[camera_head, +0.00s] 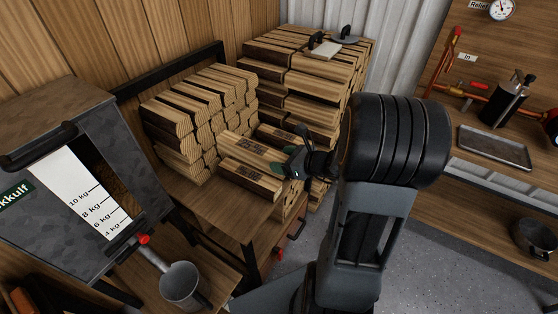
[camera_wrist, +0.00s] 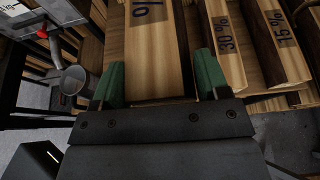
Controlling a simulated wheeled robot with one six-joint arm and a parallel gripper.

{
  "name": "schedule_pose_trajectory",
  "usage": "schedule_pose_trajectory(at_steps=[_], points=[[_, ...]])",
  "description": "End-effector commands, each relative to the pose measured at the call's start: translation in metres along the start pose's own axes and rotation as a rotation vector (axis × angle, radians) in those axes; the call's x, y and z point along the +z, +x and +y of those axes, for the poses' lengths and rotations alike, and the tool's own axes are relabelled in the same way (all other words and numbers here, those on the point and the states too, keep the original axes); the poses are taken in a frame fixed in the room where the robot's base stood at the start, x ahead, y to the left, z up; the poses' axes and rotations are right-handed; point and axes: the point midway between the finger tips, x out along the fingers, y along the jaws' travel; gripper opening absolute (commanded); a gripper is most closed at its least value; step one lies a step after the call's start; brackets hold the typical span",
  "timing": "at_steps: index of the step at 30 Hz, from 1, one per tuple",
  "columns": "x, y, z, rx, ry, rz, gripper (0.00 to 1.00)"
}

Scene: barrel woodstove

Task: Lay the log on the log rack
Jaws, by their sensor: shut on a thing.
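A pale split log (camera_head: 248,180) with dark bark on its side lies level at the front of a small group of logs. My gripper (camera_head: 293,166) is shut on its right end. In the wrist view, the green fingers (camera_wrist: 160,88) stand on both sides of the log (camera_wrist: 155,60), which bears a partly cut-off "%" mark. A wooden bench with a black frame (camera_head: 222,212), which looks like the log rack, carries a neat stack of split logs (camera_head: 200,118) at the left. I cannot tell whether the held log touches what is below it.
Logs marked 30% (camera_wrist: 225,45) and 15% (camera_wrist: 285,42) lie close to the right of the held log. A tall log pile (camera_head: 310,75) stands behind. A grey hopper (camera_head: 60,215) and metal scoop (camera_head: 180,284) are at left. Bare bench top shows in front of the stack.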

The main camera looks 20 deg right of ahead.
Motion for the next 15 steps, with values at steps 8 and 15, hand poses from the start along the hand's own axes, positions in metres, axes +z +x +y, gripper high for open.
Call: schedule_pose_trajectory(at_steps=[8,15], points=[[-0.028,0.048,-0.042,0.003,0.002,-0.001,0.23],[-0.043,0.069,-0.059,0.002,-0.002,-0.003,0.23]])
